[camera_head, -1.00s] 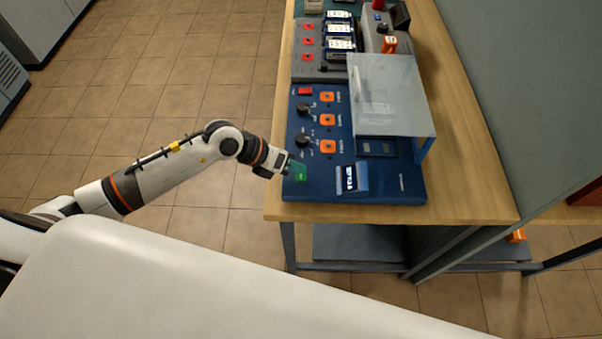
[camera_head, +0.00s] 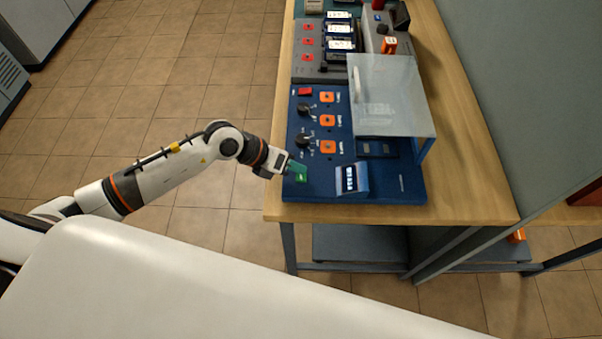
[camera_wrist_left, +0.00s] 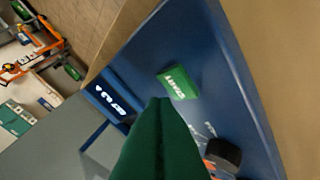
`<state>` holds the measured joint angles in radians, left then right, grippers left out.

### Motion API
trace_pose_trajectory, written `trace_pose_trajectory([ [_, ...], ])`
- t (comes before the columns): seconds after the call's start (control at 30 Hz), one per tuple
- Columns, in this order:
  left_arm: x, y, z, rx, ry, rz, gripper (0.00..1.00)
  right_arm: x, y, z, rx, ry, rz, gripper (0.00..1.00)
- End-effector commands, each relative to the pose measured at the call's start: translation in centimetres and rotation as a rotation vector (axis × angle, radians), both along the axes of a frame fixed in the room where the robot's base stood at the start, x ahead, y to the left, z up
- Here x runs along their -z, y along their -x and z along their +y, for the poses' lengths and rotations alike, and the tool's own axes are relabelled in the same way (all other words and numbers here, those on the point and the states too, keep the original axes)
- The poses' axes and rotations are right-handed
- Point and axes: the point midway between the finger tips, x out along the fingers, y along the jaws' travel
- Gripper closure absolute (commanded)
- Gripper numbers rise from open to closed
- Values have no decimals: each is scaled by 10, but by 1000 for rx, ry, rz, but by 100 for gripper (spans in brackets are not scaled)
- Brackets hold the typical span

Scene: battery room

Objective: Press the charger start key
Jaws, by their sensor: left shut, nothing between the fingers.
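The green charger start key (camera_head: 301,179) sits at the near left corner of the blue charger panel (camera_head: 318,190). In the left wrist view the key (camera_wrist_left: 178,82) is a green block with pale lettering, just beyond my fingertips. My left gripper (camera_head: 296,167) is shut and empty, its green fingers pointing down close over the key. In the left wrist view the closed fingers (camera_wrist_left: 160,103) end just short of the key's lower edge; whether they touch it I cannot tell. A lit display (camera_head: 350,179) stands right of the key. My right gripper is not in view.
Black knobs (camera_head: 304,140) and orange buttons (camera_head: 328,147) lie behind the key, with a red switch (camera_head: 305,92) farther back. A clear raised cover (camera_head: 392,95) stands over the panel's right part. The wooden bench (camera_head: 450,200) is bare at the front right.

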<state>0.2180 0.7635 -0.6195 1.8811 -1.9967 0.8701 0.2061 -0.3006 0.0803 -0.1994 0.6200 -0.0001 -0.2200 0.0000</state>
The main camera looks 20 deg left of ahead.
Motion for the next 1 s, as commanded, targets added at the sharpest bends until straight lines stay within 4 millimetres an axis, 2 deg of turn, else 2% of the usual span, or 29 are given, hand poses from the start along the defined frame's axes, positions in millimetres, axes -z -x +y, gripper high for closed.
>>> trace_pose_trajectory([
  [0.53, 0, 0, 0, 0, 0, 0, 100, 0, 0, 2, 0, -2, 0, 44],
  [1.0, 9, 0, 0, 0, 0, 0, 100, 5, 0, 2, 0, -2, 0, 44],
])
